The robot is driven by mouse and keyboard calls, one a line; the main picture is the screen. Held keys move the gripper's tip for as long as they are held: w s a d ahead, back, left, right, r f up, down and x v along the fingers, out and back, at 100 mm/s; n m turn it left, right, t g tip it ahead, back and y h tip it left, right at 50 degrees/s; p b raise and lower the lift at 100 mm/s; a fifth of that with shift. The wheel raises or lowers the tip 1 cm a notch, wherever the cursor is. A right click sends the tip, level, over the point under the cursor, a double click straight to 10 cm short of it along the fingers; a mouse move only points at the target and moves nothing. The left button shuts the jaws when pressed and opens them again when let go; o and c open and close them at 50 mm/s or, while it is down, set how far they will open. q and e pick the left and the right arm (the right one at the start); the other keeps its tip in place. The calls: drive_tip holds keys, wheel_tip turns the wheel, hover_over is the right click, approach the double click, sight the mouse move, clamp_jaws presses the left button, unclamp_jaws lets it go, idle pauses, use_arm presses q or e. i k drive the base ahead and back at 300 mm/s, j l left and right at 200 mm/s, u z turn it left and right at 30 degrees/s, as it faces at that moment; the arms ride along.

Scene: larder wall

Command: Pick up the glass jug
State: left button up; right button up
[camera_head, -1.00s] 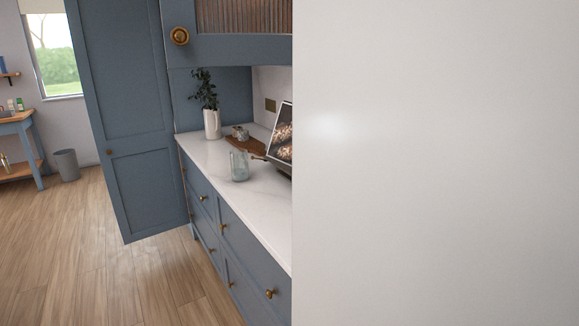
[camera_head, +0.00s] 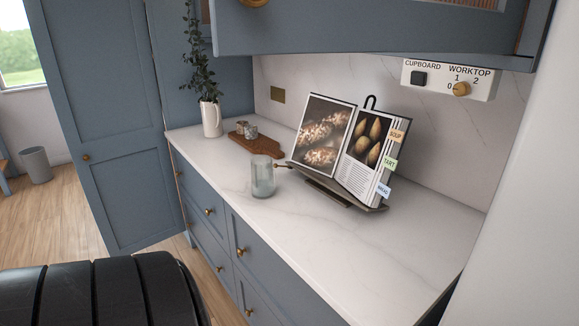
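The glass jug (camera_head: 263,178) is a clear, slightly greenish vessel standing upright on the white marble worktop (camera_head: 330,245), near its front edge. It stands to the left of an open cookbook and in front of a wooden board. No gripper shows in the head view. A black ribbed part, apparently of my own arm, fills the lower left corner, well short of the jug.
The cookbook (camera_head: 329,135) rests on a dark stand. A wooden board (camera_head: 254,147) holds small pots, with a white vase (camera_head: 211,118) of leaves behind. A tall blue cupboard door (camera_head: 104,130) stands at left. Wall cupboards overhang the worktop. Its front right is clear.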

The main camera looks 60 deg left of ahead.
sight(262, 172)
drive_tip(key=j+z, duration=0.1)
drive_tip(key=j, duration=0.45)
drive_tip(key=k+j+z, duration=0.1)
drive_tip(key=j, duration=0.4)
drive_tip(key=k+j+z, duration=0.1)
drive_tip(key=j, duration=0.45)
drive_tip(key=k+j+z, duration=0.1)
drive_tip(key=j, duration=0.4)
